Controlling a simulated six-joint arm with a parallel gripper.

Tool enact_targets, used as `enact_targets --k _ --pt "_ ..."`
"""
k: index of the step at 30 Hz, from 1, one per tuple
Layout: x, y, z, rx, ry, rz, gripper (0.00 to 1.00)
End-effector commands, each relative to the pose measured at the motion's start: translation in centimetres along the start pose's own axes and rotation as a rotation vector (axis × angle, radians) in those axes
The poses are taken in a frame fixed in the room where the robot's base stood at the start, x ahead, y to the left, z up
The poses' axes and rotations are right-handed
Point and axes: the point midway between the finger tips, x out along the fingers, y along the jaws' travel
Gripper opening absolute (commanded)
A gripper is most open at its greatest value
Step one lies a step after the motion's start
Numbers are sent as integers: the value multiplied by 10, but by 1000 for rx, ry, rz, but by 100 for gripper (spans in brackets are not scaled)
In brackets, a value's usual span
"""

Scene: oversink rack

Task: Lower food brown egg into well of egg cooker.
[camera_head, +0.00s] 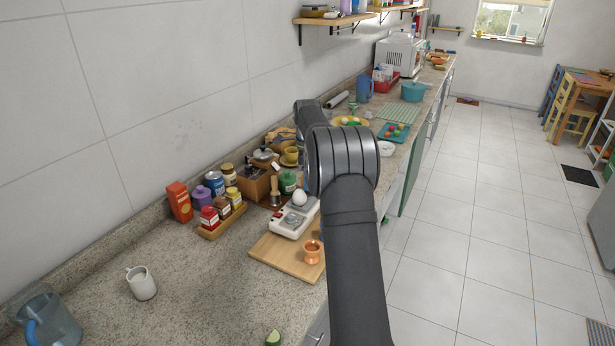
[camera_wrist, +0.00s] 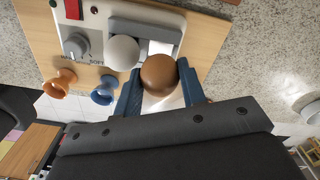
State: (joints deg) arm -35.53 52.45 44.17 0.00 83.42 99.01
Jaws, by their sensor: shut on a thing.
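My gripper (camera_wrist: 160,84) is shut on the brown egg (camera_wrist: 159,72), which sits between its two blue fingers in the wrist view. The white egg cooker (camera_wrist: 88,16), with a dial and a red switch, lies beyond the fingers. A white egg (camera_wrist: 122,52) rests on it just left of the brown egg. I cannot tell how high the brown egg is above the cooker, and its well is hidden. In the head view the cooker (camera_head: 288,221) and white egg (camera_head: 299,197) show left of my arm, which hides my gripper and the brown egg.
The cooker stands on a wooden board (camera_head: 276,258). A copper egg cup (camera_head: 312,251) and a blue egg cup (camera_wrist: 104,91) stand by it. Spice jars (camera_head: 222,211) stand behind left. A white mug (camera_head: 141,283) stands at left, with clear counter between it and the board.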

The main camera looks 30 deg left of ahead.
Motion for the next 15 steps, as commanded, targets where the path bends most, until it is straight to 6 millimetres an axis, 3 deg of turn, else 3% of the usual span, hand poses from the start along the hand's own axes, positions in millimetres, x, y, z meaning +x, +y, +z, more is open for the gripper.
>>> enact_targets --k 13,14,15 --pt "3 0 0 0 0 -1 14" --pt "3 0 0 0 0 -1 43" --pt "3 0 0 0 0 -1 51"
